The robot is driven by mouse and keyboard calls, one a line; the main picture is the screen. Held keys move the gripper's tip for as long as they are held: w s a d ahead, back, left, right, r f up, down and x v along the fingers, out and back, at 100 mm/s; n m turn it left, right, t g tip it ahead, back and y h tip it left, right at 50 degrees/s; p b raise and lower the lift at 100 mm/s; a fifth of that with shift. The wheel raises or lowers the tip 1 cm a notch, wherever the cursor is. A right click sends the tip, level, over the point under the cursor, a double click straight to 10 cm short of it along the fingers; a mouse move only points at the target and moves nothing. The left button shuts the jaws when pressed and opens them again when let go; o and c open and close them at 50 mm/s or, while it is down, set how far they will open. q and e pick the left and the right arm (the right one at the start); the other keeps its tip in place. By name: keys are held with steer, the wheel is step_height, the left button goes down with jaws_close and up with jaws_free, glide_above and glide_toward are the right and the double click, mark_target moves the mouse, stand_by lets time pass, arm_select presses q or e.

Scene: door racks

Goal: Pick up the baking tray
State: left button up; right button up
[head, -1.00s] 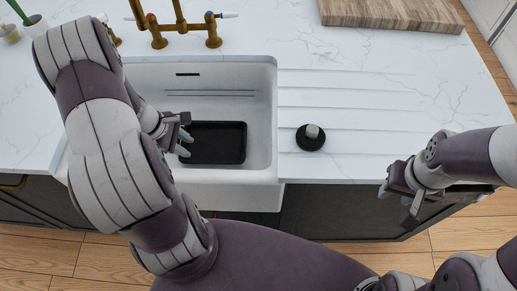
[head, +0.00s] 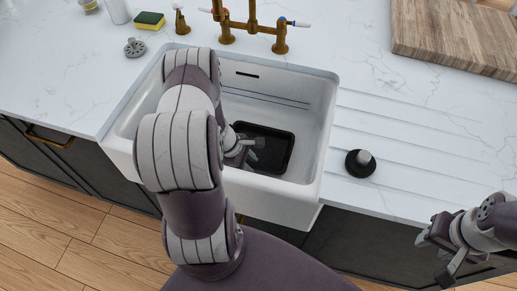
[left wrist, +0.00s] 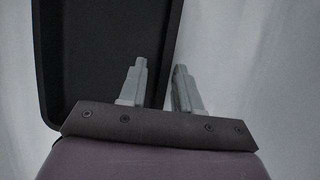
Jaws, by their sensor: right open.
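The black baking tray (head: 282,150) lies in the white sink basin. My left gripper (head: 256,150) is down in the sink at the tray, and my left arm hides part of the tray's near left side. In the left wrist view the dark tray (left wrist: 85,60) fills the upper left, and the fingers of my left gripper (left wrist: 160,68) stand apart. One finger shows over the tray and the other just outside its rim; contact cannot be told. My right gripper (head: 445,258) is open and empty in front of the counter at right.
The white sink (head: 318,140) has walls around the tray. A brass faucet (head: 252,25) stands behind it. A black round object with a grey knob (head: 361,163) sits on the counter to the right. A wooden board (head: 455,35) and a sponge (head: 149,20) lie farther back.

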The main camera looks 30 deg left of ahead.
arm_select(q)
jaws_close()
stand_by(1.3)
